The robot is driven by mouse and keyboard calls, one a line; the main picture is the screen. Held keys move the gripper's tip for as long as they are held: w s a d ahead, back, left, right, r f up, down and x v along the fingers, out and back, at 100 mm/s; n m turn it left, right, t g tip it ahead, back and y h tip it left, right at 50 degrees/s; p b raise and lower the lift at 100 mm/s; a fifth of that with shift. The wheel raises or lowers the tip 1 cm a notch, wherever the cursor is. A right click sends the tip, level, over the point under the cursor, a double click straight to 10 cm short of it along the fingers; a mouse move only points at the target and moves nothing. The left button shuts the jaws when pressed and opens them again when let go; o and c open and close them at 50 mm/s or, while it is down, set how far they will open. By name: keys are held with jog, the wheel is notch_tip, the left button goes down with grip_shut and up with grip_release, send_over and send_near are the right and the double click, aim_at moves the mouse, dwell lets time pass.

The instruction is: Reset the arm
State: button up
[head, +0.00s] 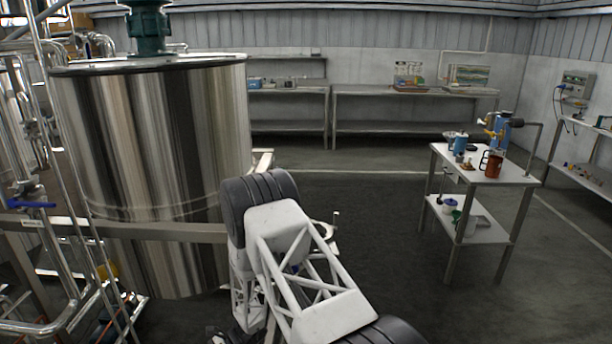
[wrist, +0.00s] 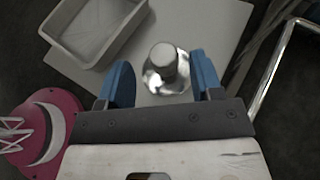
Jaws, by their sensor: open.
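My gripper (wrist: 162,82) shows in the wrist view with its two blue fingers spread apart. It is open. A shiny metal vessel with a round grey top (wrist: 163,58) stands between and beyond the fingertips, on a pale surface (wrist: 215,25). I cannot tell how far below the fingers it is. In the head view my white lattice arm is in front of the large steel tank, and my gripper is hidden there.
A grey tray (wrist: 95,28) lies left of the metal vessel. A bent metal rail (wrist: 268,80) is on the right. A large steel tank (head: 150,130) stands close on the left. A two-level table (head: 505,176) with small items stands right. Open floor (head: 380,215) lies between.

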jog(key=s+d+r+n+t+h, duration=0.1)
jog(key=d+r+n, duration=0.1)
jog(key=d+r, duration=0.9)
jog(key=s+d+r+n+t+h, duration=0.15)
jog(key=d+r, duration=0.45)
jog(key=r, duration=0.9)
jog(key=s+d+r+n+t+h, duration=0.1)
jog(key=d+r+n+h, duration=0.15)
jog(key=d+r, duration=0.85)
jog(key=s+d+r+n+t+h, duration=0.3)
jog(key=s+d+r, duration=0.9)
jog(key=d+r, duration=0.25)
jog(key=s+d+r+n+t+h, duration=0.1)
jog(key=s+d+r+t+h, duration=0.2)
jog(key=s+d, duration=0.7)
jog(key=s+r+t, duration=0.1)
jog(key=s, duration=0.3)
jog(key=shift+d+r, duration=0.35)
jog(key=shift+d, duration=0.05)
